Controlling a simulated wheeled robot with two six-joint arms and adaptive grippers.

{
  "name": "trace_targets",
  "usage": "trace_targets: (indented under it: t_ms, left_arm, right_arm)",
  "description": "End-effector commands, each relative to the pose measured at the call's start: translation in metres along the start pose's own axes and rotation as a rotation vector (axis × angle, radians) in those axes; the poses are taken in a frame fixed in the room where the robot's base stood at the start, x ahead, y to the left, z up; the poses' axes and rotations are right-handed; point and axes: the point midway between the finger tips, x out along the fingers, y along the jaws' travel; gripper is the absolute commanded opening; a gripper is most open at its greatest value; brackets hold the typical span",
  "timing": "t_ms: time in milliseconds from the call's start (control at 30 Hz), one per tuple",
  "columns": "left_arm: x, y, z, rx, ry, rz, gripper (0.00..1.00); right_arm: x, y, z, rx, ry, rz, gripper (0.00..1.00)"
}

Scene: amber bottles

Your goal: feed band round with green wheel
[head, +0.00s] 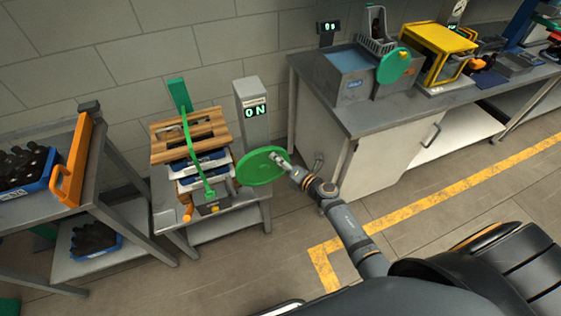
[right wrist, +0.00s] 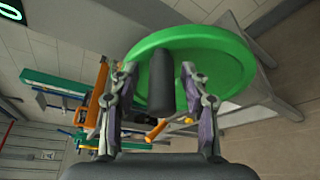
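The green wheel (head: 259,167) is a flat disc beside the strapping stand, and it also shows in the right wrist view (right wrist: 222,62). Its dark handle (right wrist: 161,80) stands out from the disc toward my wrist. My right gripper (head: 281,160) is at the wheel. In the right wrist view its fingers lie on either side of the handle, with gaps visible on both sides, so it looks open around it. A green band (head: 188,138) runs over a stack of wooden slats (head: 205,128) and cases down to a grey tensioner block (head: 214,206). My left gripper is not in view.
A grey post (head: 251,112) behind the wheel has a display reading "0 N". A workbench (head: 365,115) with another green disc (head: 394,66) and a yellow frame stands at right. The floor between is clear.

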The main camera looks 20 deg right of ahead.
Motion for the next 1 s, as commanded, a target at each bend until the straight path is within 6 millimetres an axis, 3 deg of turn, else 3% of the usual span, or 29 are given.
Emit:
trace_targets:
  t_ms: [233, 333, 700, 833, 1000]
  left_arm:
    - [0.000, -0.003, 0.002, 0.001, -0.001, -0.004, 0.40]
    - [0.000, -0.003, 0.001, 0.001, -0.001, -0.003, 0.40]
    - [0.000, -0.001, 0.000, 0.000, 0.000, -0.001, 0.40]
    - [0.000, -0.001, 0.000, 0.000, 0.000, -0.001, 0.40]
    - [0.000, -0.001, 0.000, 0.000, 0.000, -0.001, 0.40]
  right_arm:
    - [-0.002, -0.001, 0.000, -0.001, 0.000, -0.002, 0.47]
    - [-0.011, -0.002, 0.000, -0.002, 0.001, -0.004, 0.47]
    - [-0.096, -0.001, -0.002, -0.003, 0.004, -0.004, 0.47]
    - [-0.113, -0.001, -0.001, -0.002, 0.002, -0.002, 0.47]
    - [-0.120, 0.000, -0.001, 0.000, 0.001, -0.002, 0.47]
